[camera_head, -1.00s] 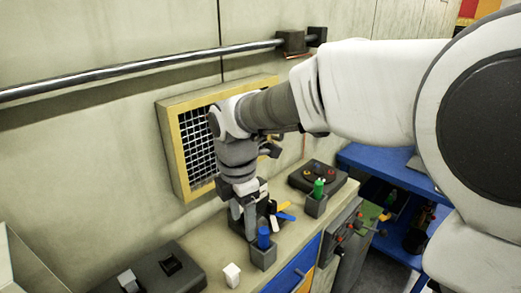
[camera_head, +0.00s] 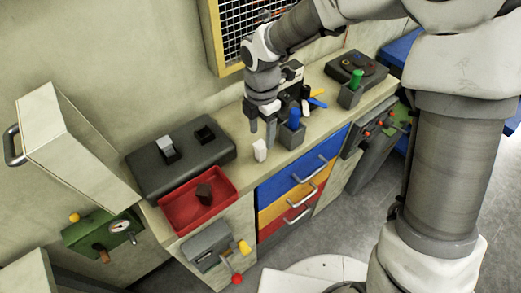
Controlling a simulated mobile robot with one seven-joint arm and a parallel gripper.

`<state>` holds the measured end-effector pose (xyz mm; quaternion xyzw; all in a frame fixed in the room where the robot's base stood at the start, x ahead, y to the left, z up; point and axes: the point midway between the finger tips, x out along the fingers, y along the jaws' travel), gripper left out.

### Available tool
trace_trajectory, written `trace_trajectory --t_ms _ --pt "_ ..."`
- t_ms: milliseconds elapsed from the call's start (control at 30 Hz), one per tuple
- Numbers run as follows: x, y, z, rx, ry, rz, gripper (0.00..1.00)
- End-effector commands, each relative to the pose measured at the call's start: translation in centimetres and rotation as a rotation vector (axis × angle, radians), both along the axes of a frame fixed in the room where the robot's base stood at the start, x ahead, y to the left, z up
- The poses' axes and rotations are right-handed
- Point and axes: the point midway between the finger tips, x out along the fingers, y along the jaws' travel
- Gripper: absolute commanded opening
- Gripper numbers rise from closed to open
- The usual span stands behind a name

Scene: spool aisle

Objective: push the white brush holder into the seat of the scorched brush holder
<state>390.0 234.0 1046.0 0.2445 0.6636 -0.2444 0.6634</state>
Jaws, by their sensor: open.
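The white brush holder (camera_head: 260,150) is a small pale block standing on the bench top, near its front edge. My gripper (camera_head: 263,130) points down just above and behind it, fingers apart, with nothing seen between them. I cannot tell whether a fingertip touches it. A dark grey box (camera_head: 150,180) to the left carries two fittings: a block with a light grey top (camera_head: 167,146) and a black one (camera_head: 204,135). I cannot tell whether the black one is an empty seat. A dark brown block (camera_head: 204,192), possibly the scorched brush holder, lies in the red tray (camera_head: 180,215).
Blue-handled and orange-handled tools (camera_head: 317,97) lie behind. A pale open door (camera_head: 75,150) stands at the left. Some bench top between box and white holder is clear.

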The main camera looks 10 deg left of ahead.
Motion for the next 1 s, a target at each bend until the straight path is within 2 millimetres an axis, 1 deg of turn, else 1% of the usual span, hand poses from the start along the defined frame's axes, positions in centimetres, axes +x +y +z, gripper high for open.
trace_trajectory --t_ms 67,300,400,667,767,800,867,1000 --pt "-0.1 0.0 -0.6 0.000 0.001 0.001 0.65" --pt "-0.6 0.2 -4.1 -0.001 0.003 0.000 0.65" --pt "-0.6 0.2 -5.0 -0.001 0.002 0.000 0.65" --pt "-0.5 0.2 -5.2 0.001 -0.001 0.000 0.65" --pt "-0.5 0.2 -5.2 0.000 0.000 0.000 0.49" --pt "-0.5 0.2 -5.2 0.000 0.000 0.000 0.42" --pt "-0.5 0.2 -5.2 0.000 0.000 0.000 0.31" --pt "-0.5 0.2 -5.2 0.000 0.000 0.000 0.06"
